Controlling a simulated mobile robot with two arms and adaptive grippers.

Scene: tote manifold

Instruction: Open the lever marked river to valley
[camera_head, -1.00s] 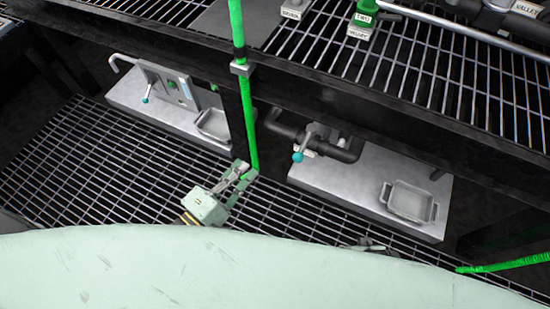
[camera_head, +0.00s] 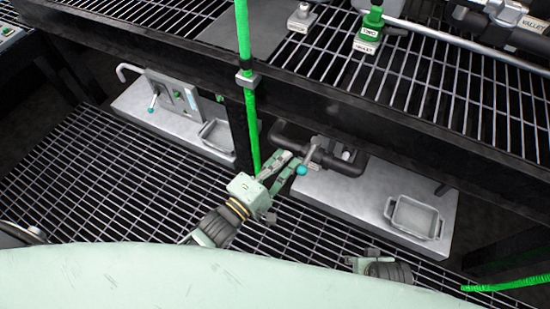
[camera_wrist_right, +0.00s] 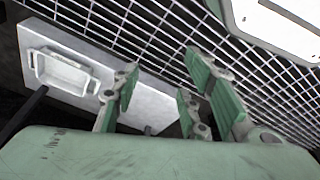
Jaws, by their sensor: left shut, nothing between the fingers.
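A small lever with a teal ball end (camera_head: 302,170) sits on the dark pipe (camera_head: 348,167) beneath the raised grating. Any marking on this lever is too small to read. My left gripper (camera_head: 289,162) is shut and empty, with its fingertips close beside the teal ball; I cannot tell whether they touch. My right gripper (camera_wrist_right: 160,78) is open and empty in the right wrist view, over the grating and tray area.
A pale shelf with a metal tray (camera_head: 413,217) lies right of the pipe. The dark beam (camera_head: 390,112) of the upper grating overhangs the lever.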

